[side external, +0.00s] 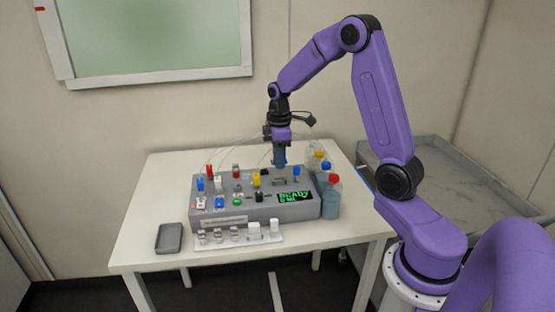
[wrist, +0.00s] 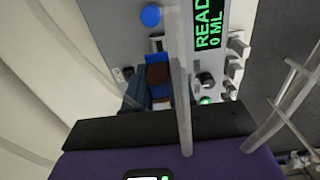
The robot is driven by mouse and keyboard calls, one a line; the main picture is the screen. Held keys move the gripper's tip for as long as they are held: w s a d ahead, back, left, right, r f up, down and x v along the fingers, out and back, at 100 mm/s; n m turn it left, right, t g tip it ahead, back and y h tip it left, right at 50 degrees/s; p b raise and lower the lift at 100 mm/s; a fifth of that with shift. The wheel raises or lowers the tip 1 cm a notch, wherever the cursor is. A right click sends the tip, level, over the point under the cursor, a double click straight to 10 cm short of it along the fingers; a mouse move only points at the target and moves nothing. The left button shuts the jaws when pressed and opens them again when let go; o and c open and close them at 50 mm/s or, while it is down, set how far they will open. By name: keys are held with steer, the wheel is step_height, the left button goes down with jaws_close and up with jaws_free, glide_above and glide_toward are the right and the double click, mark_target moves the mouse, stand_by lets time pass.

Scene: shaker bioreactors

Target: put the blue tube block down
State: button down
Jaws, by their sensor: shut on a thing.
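My gripper (side external: 280,162) points down over the back of the grey bioreactor console (side external: 232,212), right of its middle. In the wrist view, the blue tube block (wrist: 156,58) shows by the dark blue fingers of my gripper (wrist: 150,92), with a brown part against it. My gripper is shut on this block, just above or at the console's top; I cannot tell whether it touches. In the side view the fingers hide the block. A transparent tube crosses the wrist view and covers part of the scene.
Bottles with red, blue and yellow caps (side external: 331,195) stand close at the console's right. Coloured valves and knobs crowd its top, around a green READY display (side external: 295,197). A white rack (side external: 240,237) and a grey tray (side external: 169,238) lie in front. Thin tubes arch behind.

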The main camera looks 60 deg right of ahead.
steer(key=w+a, duration=0.1)
steer(key=a, duration=0.6)
steer(key=w+a, duration=0.1)
steer(key=a, duration=0.3)
steer(key=shift+w+a, duration=0.3)
steer(key=shift+a, duration=0.05)
steer(key=s+a, duration=0.1)
steer(key=a, duration=1.5)
glide_above(170, 240)
steer(key=f, duration=0.9)
steer(key=shift+s, duration=0.25)
steer(key=shift+w+f, duration=0.25)
steer(key=shift+f, duration=1.6)
steer(key=shift+f, duration=0.15)
